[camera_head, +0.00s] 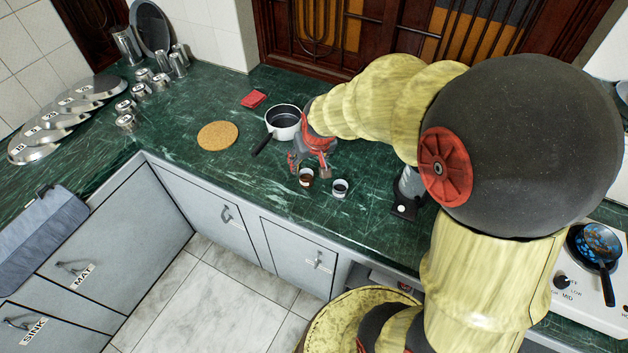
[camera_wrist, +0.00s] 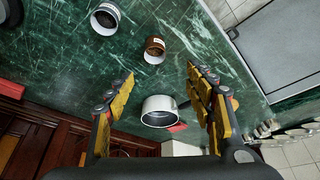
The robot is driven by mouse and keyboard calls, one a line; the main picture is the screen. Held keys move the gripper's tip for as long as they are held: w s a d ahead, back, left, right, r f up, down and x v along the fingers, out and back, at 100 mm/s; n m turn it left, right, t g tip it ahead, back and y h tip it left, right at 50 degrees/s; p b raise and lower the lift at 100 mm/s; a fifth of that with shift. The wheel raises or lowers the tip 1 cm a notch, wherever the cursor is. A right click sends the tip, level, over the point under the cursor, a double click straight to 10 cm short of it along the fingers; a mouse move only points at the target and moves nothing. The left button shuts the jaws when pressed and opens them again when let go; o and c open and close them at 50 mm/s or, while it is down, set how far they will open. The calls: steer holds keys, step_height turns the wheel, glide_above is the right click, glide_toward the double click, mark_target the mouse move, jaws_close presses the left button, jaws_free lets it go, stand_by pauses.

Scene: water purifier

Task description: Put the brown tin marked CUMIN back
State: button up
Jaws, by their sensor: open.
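A small brown tin (camera_head: 306,178) stands on the green counter near the front edge. It also shows in the wrist view (camera_wrist: 154,46), with a brown side, a pale rim and a label too small to read. My gripper (camera_head: 309,165) is just behind and above it in the head view. In the wrist view the open, empty fingers (camera_wrist: 160,72) point toward the tin, which lies beyond the tips and is not between them. A second small tin, dark and pale-rimmed (camera_head: 340,188), stands to its right. It also shows in the wrist view (camera_wrist: 105,18).
A saucepan (camera_head: 284,120) stands behind the gripper, its black handle toward the front. A cork mat (camera_head: 217,135) and red cloth (camera_head: 254,98) lie left of it. Metal cups (camera_head: 142,92) and labelled plates (camera_head: 48,135) are at far left. A black-based device (camera_head: 405,208) stands right of the tins.

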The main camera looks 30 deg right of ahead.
steer(key=s+a+r+n, duration=0.1)
steer(key=s+a+r, duration=0.3)
steer(key=s+r, duration=0.4)
steer(key=s+a+r+n+t, duration=0.1)
steer(key=s+a+r, duration=0.4)
steer(key=s, duration=0.8)
step_height(320, 180, up, 3)
steer(key=shift+r+y, duration=0.15)
steer(key=shift+y, duration=0.25)
steer(key=shift+s+a, duration=0.1)
steer(key=shift+c, duration=0.8)
